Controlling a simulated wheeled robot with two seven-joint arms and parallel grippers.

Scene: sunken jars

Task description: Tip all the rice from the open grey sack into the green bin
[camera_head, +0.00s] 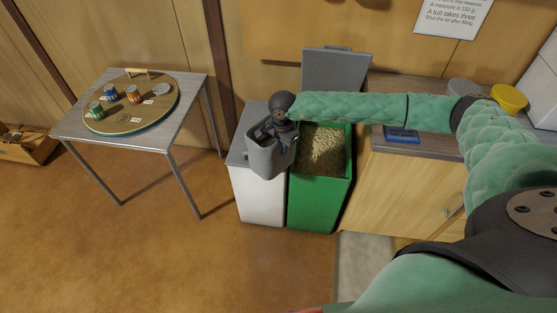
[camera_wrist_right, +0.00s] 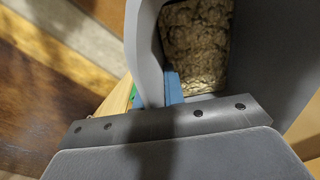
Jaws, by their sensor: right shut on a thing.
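The open grey sack (camera_head: 268,160) hangs from my right gripper (camera_head: 277,130), roughly upright, in front of and over the white bin, just left of the green bin's mouth. My right gripper is shut on its rim. In the right wrist view, the sack's grey wall (camera_wrist_right: 147,45) is close up, with pale grain, the rice (camera_wrist_right: 195,45), seen between grey walls. The green bin (camera_head: 318,205) stands open, its grey lid (camera_head: 337,69) raised at the back. Pale grain (camera_head: 322,145) shows inside it. My left gripper is out of view.
A white bin (camera_head: 259,197) with a grey lid adjoins the green bin on the left. A wooden counter (camera_head: 400,185) on the right carries a blue scale (camera_head: 402,135) and a yellow bowl (camera_head: 509,97). A table (camera_head: 187,125) with a round board stands at left.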

